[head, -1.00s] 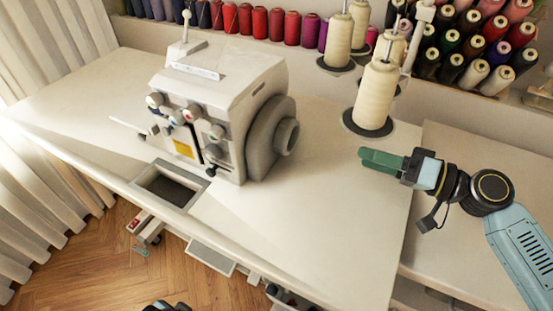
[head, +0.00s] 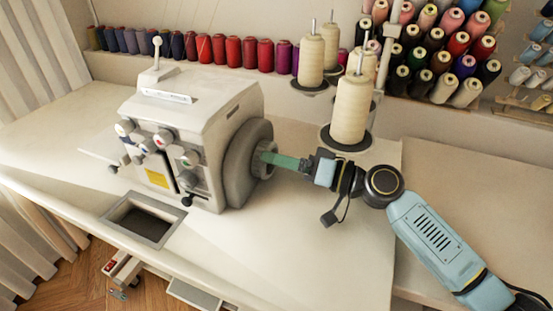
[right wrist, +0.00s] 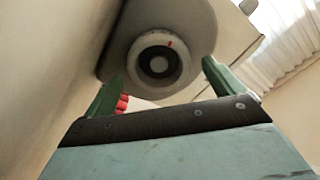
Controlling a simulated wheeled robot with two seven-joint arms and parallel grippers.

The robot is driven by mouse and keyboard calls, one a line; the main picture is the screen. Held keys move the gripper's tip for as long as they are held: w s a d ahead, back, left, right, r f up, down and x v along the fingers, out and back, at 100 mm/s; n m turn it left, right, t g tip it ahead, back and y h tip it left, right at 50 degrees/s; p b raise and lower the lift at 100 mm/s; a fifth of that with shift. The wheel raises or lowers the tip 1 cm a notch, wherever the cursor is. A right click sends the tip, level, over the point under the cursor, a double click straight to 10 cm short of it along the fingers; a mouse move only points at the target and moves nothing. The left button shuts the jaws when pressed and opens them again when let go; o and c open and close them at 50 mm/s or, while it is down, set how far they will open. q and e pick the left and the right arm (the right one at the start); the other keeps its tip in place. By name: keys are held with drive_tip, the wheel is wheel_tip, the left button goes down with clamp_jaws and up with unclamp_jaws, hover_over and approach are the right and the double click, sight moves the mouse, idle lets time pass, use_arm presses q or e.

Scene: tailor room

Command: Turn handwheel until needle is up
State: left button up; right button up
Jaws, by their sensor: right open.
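The white sewing machine (head: 195,130) stands on the white table, its face with several knobs toward the front. Its grey handwheel (head: 263,163) is on the right side. In the right wrist view the handwheel's round hub (right wrist: 158,62) shows a red mark near its top, between my fingers. My right gripper (head: 268,158), with green fingers, is open at the hub; in the right wrist view its fingertips (right wrist: 160,75) are on either side of the hub, apart from it as far as I can see. The needle cannot be made out. My left gripper is not in view.
Cream thread cones (head: 349,108) on stands are behind my right arm. A rack of coloured spools (head: 440,50) hangs at the back right. The table (head: 290,260) is clear in front of the arm. A rectangular opening (head: 145,220) lies before the machine.

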drive_tip(key=shift+x, duration=0.8)
drive_tip(key=shift+c, duration=0.4)
drive_tip(key=c, duration=0.9)
drive_tip(key=shift+m, duration=0.4)
